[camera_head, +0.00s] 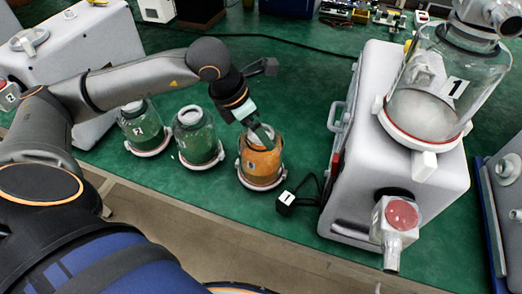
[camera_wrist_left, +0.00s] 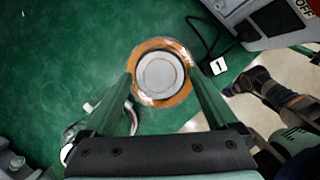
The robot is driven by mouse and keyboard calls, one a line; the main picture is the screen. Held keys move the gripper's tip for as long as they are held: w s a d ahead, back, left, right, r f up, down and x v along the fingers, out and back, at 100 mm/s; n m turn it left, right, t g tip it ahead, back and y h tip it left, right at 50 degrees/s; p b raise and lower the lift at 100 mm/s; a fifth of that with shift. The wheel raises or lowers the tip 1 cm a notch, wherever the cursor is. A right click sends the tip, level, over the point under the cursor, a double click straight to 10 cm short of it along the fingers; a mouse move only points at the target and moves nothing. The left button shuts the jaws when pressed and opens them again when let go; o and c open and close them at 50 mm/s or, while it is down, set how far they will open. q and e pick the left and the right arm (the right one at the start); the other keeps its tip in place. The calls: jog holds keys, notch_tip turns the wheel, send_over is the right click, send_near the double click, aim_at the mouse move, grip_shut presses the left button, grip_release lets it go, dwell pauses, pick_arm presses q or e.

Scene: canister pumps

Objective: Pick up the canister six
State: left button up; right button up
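An orange-filled glass canister (camera_head: 260,160) stands upright on the green table, in a white and red base ring. It also shows from above in the left wrist view (camera_wrist_left: 160,75), with a round grey lid. Its number is not readable, so I cannot tell whether it is canister six. My left gripper (camera_head: 262,137) is over its top, pointing down. In the left wrist view the spread fingers stand on either side of the canister's rim; I cannot tell whether they touch it. My dark right arm (camera_wrist_left: 275,95) shows at the right there, its finger state unclear.
A white pump housing (camera_head: 350,190) with a large clear canister (camera_head: 430,105) marked 1 stands to the right. A small black block (camera_head: 287,199) with a cable lies beside the orange canister. The table's front edge is close.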

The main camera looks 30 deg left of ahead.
pick_arm(q)
grip_shut()
dwell(0.5)
jog(key=shift+r, duration=0.15)
